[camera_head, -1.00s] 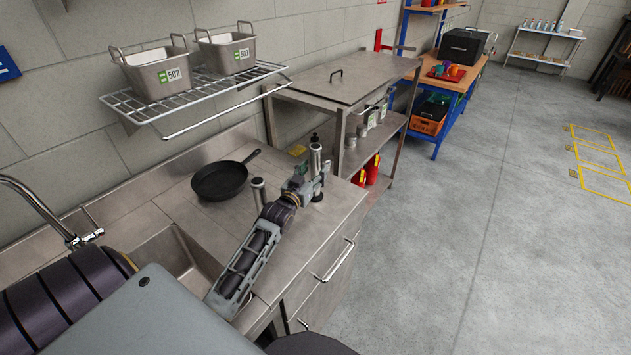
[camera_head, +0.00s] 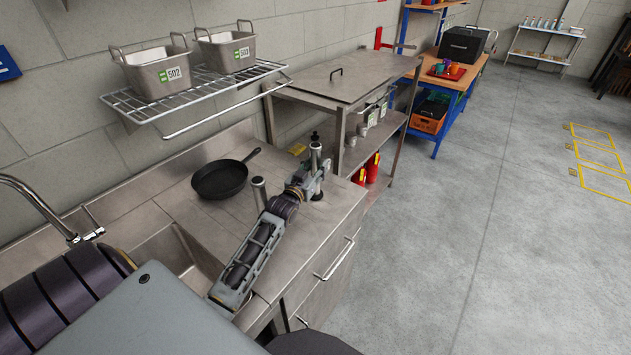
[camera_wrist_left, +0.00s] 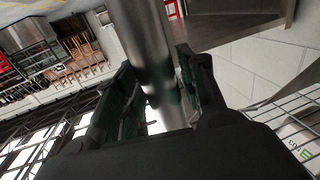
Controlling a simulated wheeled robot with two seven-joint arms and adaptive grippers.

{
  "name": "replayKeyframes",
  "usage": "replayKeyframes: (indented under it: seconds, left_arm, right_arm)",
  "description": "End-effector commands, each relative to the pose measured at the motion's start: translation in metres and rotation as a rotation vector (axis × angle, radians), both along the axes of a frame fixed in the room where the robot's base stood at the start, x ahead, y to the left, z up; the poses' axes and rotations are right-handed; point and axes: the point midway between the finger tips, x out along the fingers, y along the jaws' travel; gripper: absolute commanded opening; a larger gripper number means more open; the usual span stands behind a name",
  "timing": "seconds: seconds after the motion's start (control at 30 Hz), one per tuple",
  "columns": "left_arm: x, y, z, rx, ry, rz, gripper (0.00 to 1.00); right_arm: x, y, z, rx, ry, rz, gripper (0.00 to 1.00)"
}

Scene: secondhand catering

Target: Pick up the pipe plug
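An upright steel pipe (camera_head: 316,153) with a dark base stands near the right end of the steel counter and appears to be the pipe plug. My left gripper (camera_head: 309,178) is at this pipe, with its fingers around it. In the left wrist view the shiny pipe (camera_wrist_left: 150,45) runs between the two dark fingers, close to both. I cannot tell whether they press on it. The pipe's lower part is partly hidden by the gripper. A second, shorter steel post (camera_head: 259,192) stands to the left, behind my left forearm. My right gripper is not in view.
A black frying pan (camera_head: 220,179) lies on the counter (camera_head: 180,205) left of the pipe. A sink and tap (camera_head: 75,238) are further left. A wire shelf (camera_head: 190,98) with two steel bins hangs above. A steel table (camera_head: 350,75) stands behind the pipe.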

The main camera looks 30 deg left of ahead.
Motion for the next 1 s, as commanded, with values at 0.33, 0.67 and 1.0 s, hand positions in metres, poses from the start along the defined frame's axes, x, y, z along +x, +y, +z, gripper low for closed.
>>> replayKeyframes:
  seconds: [0.33, 0.67, 1.0]
  left_arm:
    - [0.000, 0.000, 0.000, 0.000, 0.000, 0.000, 0.00]
    - [0.000, 0.000, 0.002, 0.000, -0.004, 0.000, 0.00]
    - [0.000, 0.000, 0.013, 0.001, -0.006, 0.000, 0.00]
  right_arm:
    - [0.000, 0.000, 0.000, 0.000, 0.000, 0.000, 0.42]
    - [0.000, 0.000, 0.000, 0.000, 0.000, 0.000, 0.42]
    - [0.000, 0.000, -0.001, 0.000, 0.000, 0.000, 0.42]
